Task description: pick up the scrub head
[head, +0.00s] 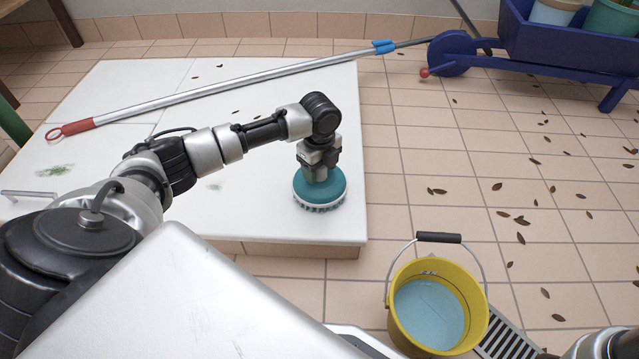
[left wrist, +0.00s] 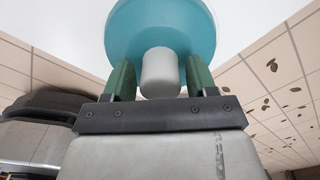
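The scrub head (head: 330,192) is a round teal disc with a pale rim and bristles underneath. It rests bristles down on the white slab, near its front right corner. My left gripper (head: 317,172) is directly above it, pointing down. In the left wrist view, the scrub head (left wrist: 160,25) has a pale grey stub in its middle. The green fingers of my left gripper (left wrist: 160,80) stand on either side of this stub, with a visible gap on each side. My right gripper is not in view.
The white slab (head: 270,85) also bears a long pole (head: 230,85) with a red grip and blue end. A yellow bucket (head: 470,282) of bluish water stands on the tiles beside a drain grate (head: 505,340). A blue wheelbarrow (head: 570,50) is at the back right. Leaves dot the floor.

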